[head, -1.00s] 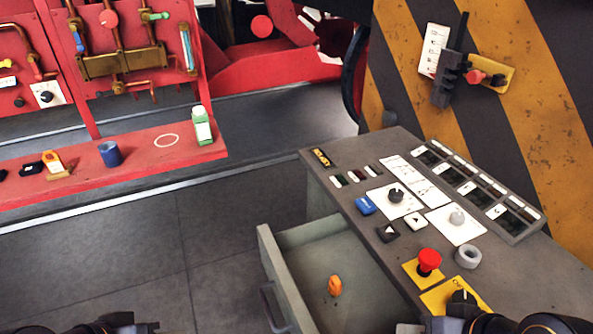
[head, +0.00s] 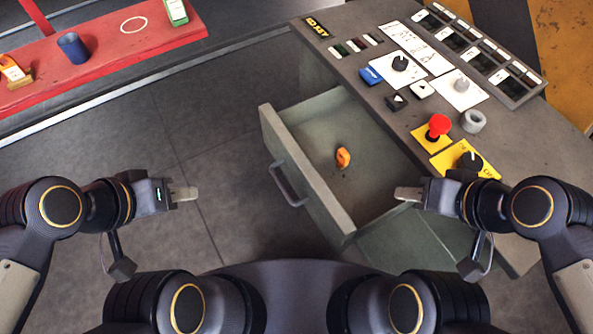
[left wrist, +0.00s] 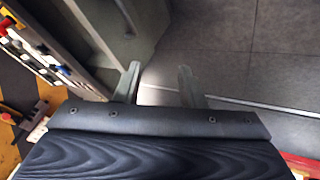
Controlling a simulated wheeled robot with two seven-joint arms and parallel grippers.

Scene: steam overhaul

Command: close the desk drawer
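The desk drawer (head: 300,183) is pulled out from the grey desk (head: 345,53), toward the lower left in the head view. Its front panel has a dark handle (head: 286,184). A small orange object (head: 343,158) lies inside. My left gripper (head: 190,194) is to the left of the handle, apart from it. In the left wrist view its two fingers (left wrist: 158,85) are spread with nothing between them, and the drawer front (left wrist: 118,30) shows beyond. My right gripper (head: 402,193) is at the drawer's right side, over or beside the desk edge; its finger gap is not clear.
A red bench (head: 110,45) with a blue cup (head: 73,47) stands at the upper left. The floor left of the drawer is clear.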

